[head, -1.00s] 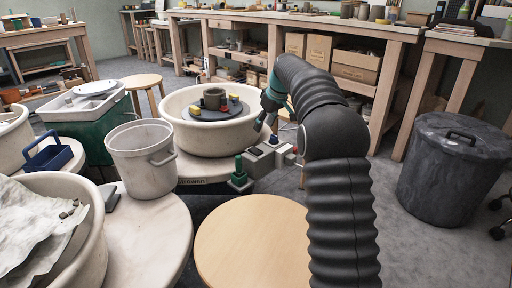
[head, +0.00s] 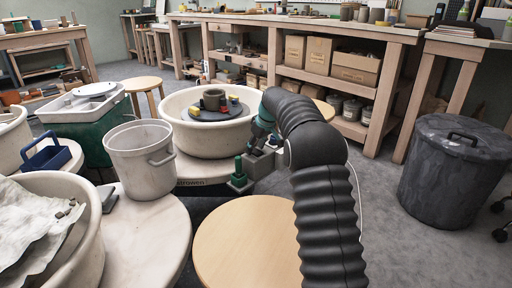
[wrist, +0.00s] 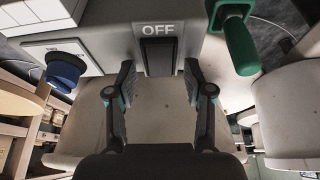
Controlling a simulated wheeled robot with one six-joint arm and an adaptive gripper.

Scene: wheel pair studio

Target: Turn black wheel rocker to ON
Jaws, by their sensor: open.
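The black rocker (wrist: 158,56) sits in the face of a grey control box (wrist: 108,42), below a white OFF label, in the wrist view. Which way the rocker is tipped I cannot tell. My gripper (wrist: 159,72) is open and empty, its two fingertips on either side of the rocker's lower end; whether they touch the box I cannot tell. In the head view my gripper (head: 257,138) is at the grey box (head: 262,162) beside the wheel, and it hides the rocker and much of the box.
A blue knob (wrist: 65,70) is left of the rocker and a green lever (wrist: 240,46) is right of it. A round wooden stool (head: 240,245) stands in front; a white bucket (head: 140,158) stands left.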

